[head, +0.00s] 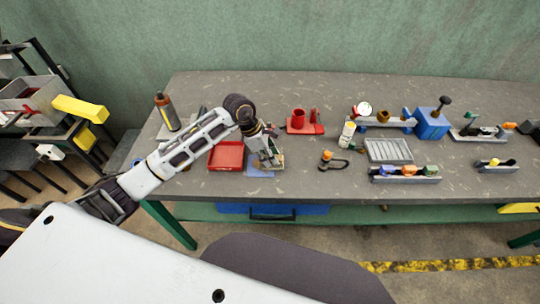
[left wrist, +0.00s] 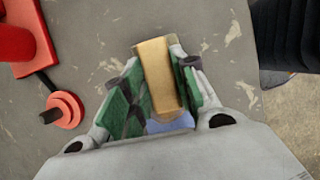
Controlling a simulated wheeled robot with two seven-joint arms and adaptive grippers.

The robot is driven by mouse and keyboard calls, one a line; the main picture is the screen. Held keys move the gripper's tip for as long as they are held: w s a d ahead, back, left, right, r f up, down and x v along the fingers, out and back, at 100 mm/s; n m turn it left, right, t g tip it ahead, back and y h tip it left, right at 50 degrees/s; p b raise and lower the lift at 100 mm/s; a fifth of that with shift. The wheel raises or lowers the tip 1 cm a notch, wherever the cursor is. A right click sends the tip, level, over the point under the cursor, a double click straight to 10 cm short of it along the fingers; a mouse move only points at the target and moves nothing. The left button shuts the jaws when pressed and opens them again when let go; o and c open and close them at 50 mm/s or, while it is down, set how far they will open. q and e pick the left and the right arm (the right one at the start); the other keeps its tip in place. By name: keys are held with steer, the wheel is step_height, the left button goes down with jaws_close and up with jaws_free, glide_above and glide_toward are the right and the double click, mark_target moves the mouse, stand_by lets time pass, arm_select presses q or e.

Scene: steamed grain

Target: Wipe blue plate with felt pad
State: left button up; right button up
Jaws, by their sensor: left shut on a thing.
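The blue plate (head: 259,174) lies flat on the workbench near its front edge, mostly hidden under my left gripper (head: 270,162). A piece of it shows between the fingers in the left wrist view (left wrist: 170,125). My left gripper (left wrist: 158,92) is shut on a tan block, which looks like the felt pad (left wrist: 157,70), held between its green-lined fingers. The pad is over or at the plate; I cannot tell whether it touches. My right gripper is not in view.
A red tray (head: 226,156) lies just left of the plate. A red stand (head: 304,122) is behind to the right. A bottle (head: 166,112), a white bottle (head: 346,134), a grey slotted tray (head: 388,150) and a blue box (head: 431,122) stand around. Bare bench (head: 300,178) lies right of the plate.

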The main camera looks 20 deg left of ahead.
arm_select(q)
steer(key=shift+f, duration=0.15)
steer(key=shift+f+b, duration=0.35)
steer(key=shift+b, duration=0.1)
steer(key=shift+a, duration=0.15)
stand_by(0.3)
steer(key=shift+s+a+b, duration=0.2)
steer(key=shift+s+a, duration=0.05)
steer(key=shift+a, duration=0.5)
steer(key=shift+s+a+b, duration=0.15)
steer(key=shift+s+a, duration=0.05)
steer(key=shift+a, duration=0.75)
steer(key=shift+s, duration=0.1)
steer(key=shift+a, duration=0.1)
